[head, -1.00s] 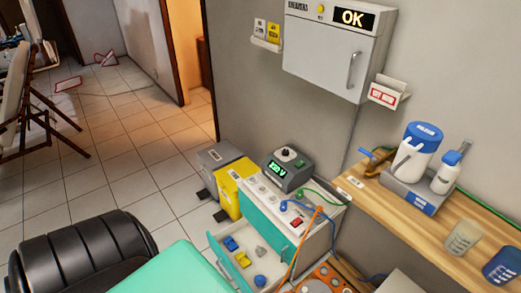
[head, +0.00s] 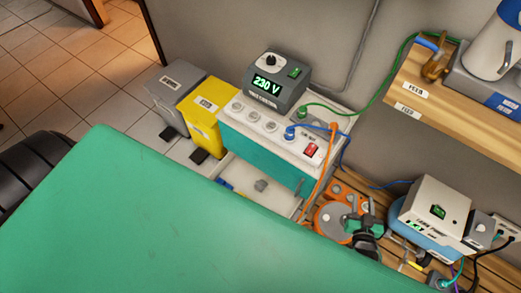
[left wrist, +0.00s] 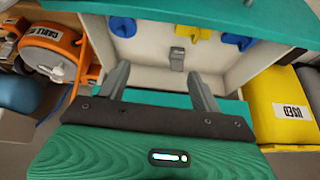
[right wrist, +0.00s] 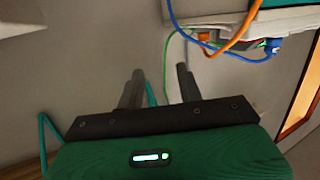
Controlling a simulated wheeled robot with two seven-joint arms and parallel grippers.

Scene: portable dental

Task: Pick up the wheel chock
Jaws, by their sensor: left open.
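A small grey block (head: 261,185) lies in the open drawer (head: 240,174) below the white-topped cabinet. It is probably the wheel chock, but its shape is too small to be sure. In the left wrist view the grey block (left wrist: 178,59) lies on the pale drawer floor, just beyond and between the fingertips. My left gripper (left wrist: 160,72) is open and empty, pointing at it. My right gripper (right wrist: 160,75) is open and empty in front of a plain grey wall. Neither gripper is clear in the head view, where a large green surface (head: 150,220) hides part of the drawer.
Blue pieces (left wrist: 122,26) and yellow pieces (left wrist: 193,33) lie in the drawer near the grey block. An orange cable reel (left wrist: 50,50) and a yellow bin (left wrist: 285,100) flank the drawer. A 230 V unit (head: 276,82) and cables sit on the cabinet.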

